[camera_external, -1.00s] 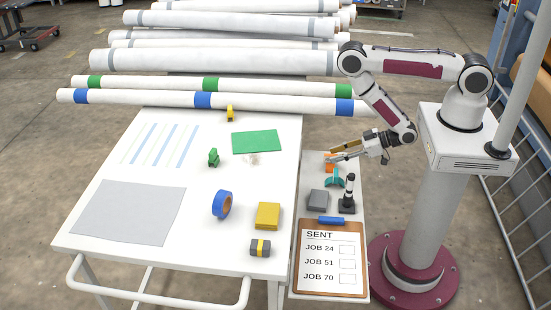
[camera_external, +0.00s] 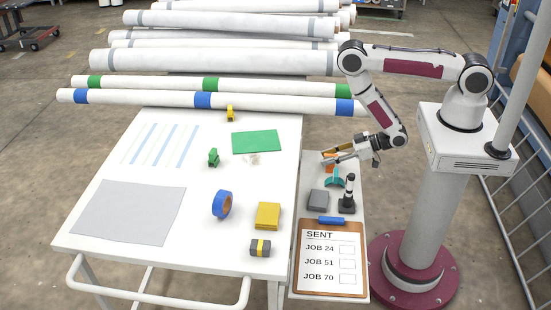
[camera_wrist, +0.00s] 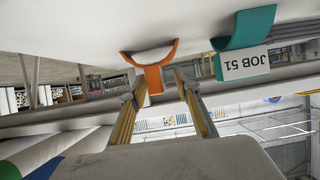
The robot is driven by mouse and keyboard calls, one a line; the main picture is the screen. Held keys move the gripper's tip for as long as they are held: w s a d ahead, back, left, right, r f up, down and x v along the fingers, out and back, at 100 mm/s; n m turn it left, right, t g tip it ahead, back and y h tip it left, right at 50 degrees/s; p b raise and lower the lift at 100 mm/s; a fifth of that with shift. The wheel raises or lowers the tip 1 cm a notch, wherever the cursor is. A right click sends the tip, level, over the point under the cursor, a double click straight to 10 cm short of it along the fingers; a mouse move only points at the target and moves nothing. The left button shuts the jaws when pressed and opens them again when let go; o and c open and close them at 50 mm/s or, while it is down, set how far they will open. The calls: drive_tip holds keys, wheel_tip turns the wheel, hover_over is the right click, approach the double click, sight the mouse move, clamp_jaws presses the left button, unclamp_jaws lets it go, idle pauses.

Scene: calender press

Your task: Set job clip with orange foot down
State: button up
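The orange clip (camera_wrist: 152,72) shows in the wrist view, where the picture is upside down. Its curved orange part meets the white surface and its short tab points away from it, between my fingertips. In the external view the orange clip (camera_external: 329,156) is on the small side table, partly hidden by my fingers. My gripper (camera_wrist: 155,88) is open, with one finger on each side of the tab and a gap to both. In the external view my gripper (camera_external: 325,157) reaches in low and nearly level from the right.
A teal clip (camera_wrist: 243,45) labelled JOB 51 stands close beside the orange one. A black-and-white stamp-like object (camera_external: 348,195), a grey block (camera_external: 317,201) and a SENT clipboard (camera_external: 331,288) are nearer the front. The white table (camera_external: 165,230) lies to the left.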

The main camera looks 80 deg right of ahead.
sight(319, 166)
drive_tip(key=shift+x, duration=2.05)
drive_tip(key=shift+d+f, duration=0.1)
clamp_jaws()
